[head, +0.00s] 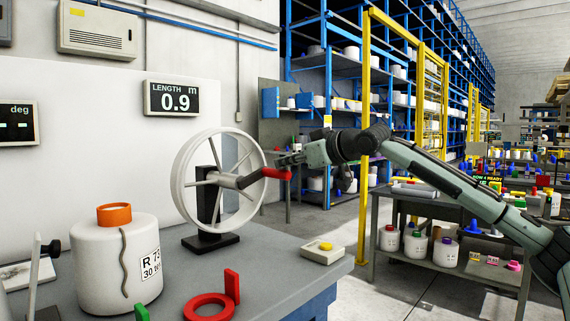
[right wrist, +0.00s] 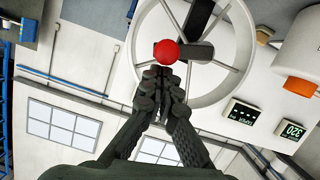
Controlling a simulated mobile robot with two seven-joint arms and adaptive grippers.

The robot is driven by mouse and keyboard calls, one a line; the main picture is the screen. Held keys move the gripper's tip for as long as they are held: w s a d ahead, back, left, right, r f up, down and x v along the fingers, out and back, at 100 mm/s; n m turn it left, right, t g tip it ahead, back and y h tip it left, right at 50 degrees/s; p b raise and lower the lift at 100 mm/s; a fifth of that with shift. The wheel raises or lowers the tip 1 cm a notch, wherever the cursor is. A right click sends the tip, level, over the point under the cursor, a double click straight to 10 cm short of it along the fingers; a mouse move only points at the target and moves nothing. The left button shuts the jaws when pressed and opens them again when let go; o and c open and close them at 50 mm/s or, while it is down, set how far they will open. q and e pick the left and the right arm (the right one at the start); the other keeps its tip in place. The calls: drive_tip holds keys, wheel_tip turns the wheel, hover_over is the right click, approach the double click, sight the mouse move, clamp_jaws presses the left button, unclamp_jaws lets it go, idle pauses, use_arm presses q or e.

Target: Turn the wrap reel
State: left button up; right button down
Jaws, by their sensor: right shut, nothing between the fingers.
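The wrap reel (head: 177,182) is a white spoked wheel on a black stand (head: 211,241) on the grey bench. Its dark crank arm ends in a red handle (head: 277,173) that points right. My right gripper (head: 284,159) is beside the red handle, just above it in the head view. In the right wrist view its fingers (right wrist: 160,78) are together and empty, with the round red handle end (right wrist: 168,52) just beyond the tips. Whether they touch the handle is unclear. The reel (right wrist: 247,45) fills the upper middle there. My left gripper is not in view.
A length display (head: 175,99) behind the reel reads 0.9 m. A white bobbin (head: 100,255) with an orange top stands front left. A red ring piece (head: 209,307) and a small box with a yellow button (head: 324,249) lie on the bench. A grey table (head: 450,208) stands right.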

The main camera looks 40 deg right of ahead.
drive_tip(key=shift+d+f+b, duration=0.1)
drive_tip(key=shift+f+b, duration=0.25)
drive_tip(key=shift+d+f+m+b, duration=0.2)
drive_tip(key=shift+f+m+b, duration=0.25)
drive_tip(key=shift+m, duration=0.05)
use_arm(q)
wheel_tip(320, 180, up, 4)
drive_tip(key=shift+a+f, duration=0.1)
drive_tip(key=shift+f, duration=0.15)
use_arm(e)
drive_tip(key=shift+r, duration=0.1)
